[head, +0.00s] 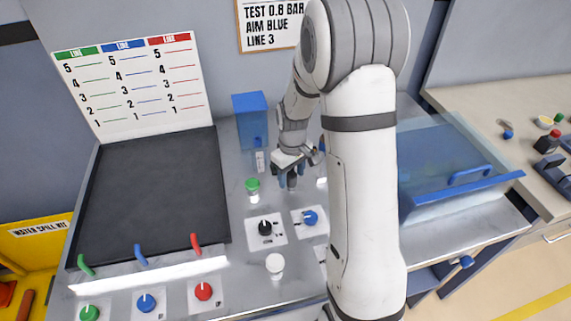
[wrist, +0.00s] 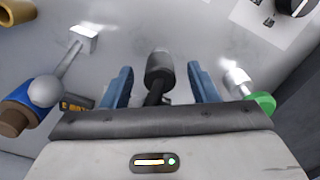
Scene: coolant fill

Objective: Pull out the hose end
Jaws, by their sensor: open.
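My gripper (head: 287,178) is low over the grey bench in the head view, left of my own upright arm link. In the wrist view my gripper (wrist: 160,88) has its two blue fingers apart. Between them is a dark grey cylindrical piece on a black stem (wrist: 158,72), which looks like the hose end. A gap shows on each side of it, so the fingers do not appear to grip it. In the head view a small dark piece (head: 291,182) shows between the fingers. Its lower end and seat are hard to make out.
A green-capped vial (head: 252,189) stands left of my gripper, close to the right finger in the wrist view (wrist: 258,104). A black knob (head: 265,228) and blue knob (head: 310,217) are in front. A blue container (head: 250,110) stands behind.

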